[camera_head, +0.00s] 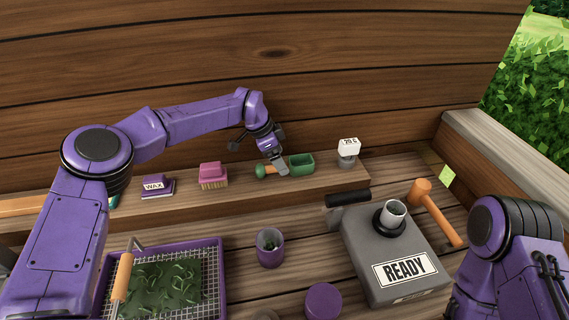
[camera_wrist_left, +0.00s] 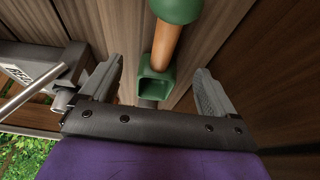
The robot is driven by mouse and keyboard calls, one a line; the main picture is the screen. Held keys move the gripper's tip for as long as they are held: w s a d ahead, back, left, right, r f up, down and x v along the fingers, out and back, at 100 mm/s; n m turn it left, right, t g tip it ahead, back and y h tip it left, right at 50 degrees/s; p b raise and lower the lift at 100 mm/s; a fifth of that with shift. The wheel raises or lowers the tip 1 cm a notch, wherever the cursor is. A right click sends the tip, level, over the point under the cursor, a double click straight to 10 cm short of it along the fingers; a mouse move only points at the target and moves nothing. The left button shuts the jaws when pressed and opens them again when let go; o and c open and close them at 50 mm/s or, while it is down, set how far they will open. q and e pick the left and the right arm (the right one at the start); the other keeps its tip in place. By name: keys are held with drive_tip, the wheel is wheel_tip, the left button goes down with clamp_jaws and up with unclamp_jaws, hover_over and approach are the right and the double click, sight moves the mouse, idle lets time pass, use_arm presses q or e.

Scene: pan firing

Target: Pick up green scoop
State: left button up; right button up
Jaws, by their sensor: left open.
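The green scoop (camera_head: 301,164) lies on the wooden ledge along the back wall. It has a green box-shaped head, a wooden handle and a green knob at the left end. My left gripper (camera_head: 277,166) is over the scoop's handle in the head view and hides part of it. In the left wrist view the scoop (camera_wrist_left: 157,85) lies between the two spread fingers of my left gripper (camera_wrist_left: 158,88), with its head low and its knob at the top edge. No grip on it shows. My right arm is at the lower right; its gripper is out of frame.
On the ledge (camera_head: 335,183) stand a purple WAX block (camera_head: 153,187), a pink brush (camera_head: 213,175) and a small white-topped gauge (camera_head: 348,150). Below are a purple mesh tray (camera_head: 220,284), a purple cup (camera_head: 270,249), a grey READY box (camera_head: 378,250) and a mallet (camera_head: 421,190).

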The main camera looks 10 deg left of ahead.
use_arm(q)
drive_tip(key=p+x, duration=0.1)
drive_tip(key=x, duration=0.3)
drive_tip(key=shift+w+a, duration=0.1)
drive_tip(key=shift+f, duration=0.1)
drive_tip(key=c, duration=1.5)
drive_tip(key=shift+r, duration=0.55)
drive_tip(key=s+a+r+b, duration=0.5)
drive_tip(key=s+r+b, duration=0.3)
drive_tip(key=s+r, duration=0.4)
drive_tip(key=shift+s, duration=0.65)
drive_tip(key=o, duration=0.9)
drive_tip(key=shift+c, duration=0.2)
clamp_jaws()
use_arm(e)
wheel_tip(320, 180, down, 6)
drive_tip(key=shift+w, duration=0.1)
